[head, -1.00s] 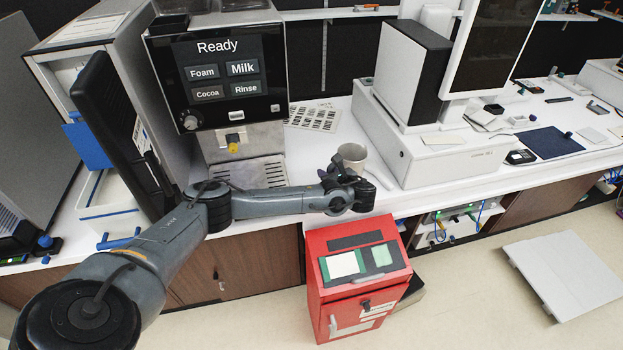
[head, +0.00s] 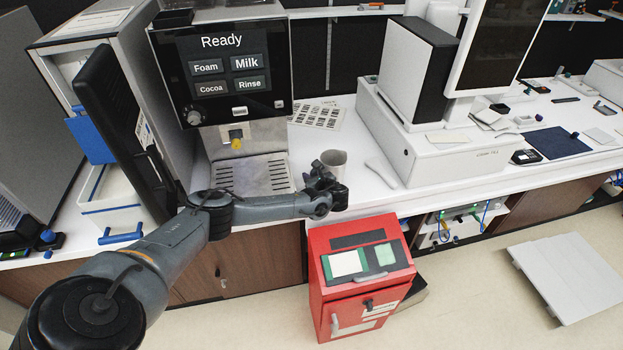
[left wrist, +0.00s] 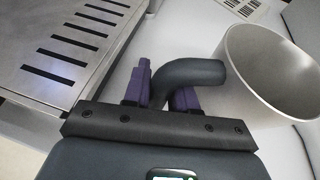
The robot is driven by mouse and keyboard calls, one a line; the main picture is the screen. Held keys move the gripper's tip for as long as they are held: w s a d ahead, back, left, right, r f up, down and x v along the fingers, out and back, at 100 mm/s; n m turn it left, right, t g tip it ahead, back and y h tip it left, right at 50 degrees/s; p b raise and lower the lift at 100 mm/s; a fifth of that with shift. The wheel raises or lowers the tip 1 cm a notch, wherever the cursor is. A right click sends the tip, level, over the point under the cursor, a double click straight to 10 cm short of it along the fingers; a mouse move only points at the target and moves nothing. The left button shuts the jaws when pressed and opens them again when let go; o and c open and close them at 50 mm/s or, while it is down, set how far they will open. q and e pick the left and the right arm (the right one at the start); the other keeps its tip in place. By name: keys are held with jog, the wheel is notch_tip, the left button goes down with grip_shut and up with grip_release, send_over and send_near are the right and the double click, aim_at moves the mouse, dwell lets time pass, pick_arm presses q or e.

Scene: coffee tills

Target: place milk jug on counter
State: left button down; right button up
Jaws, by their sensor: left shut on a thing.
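The milk jug (head: 334,159) is a grey metal cup at the counter's front part, right of the coffee machine's drip tray. It also shows in the left wrist view (left wrist: 275,65), with its open mouth toward the camera and a dark curved handle (left wrist: 195,75). My left gripper (head: 322,178) is shut on the handle, which sits between its purple fingers in the left wrist view. The white counter (head: 372,192) lies beneath and around the jug. I cannot tell whether the jug's base touches the counter. My right gripper is not in view.
The coffee machine (head: 222,80) with its metal drip tray (head: 265,175) stands left of the jug. A white till (head: 440,150) stands to the right, and a printed sheet (head: 317,115) lies behind. A red box (head: 360,275) stands below the counter's front edge.

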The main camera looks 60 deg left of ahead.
pick_arm(q)
jog(key=shift+f, duration=0.25)
jog(key=c, duration=0.9)
grip_release()
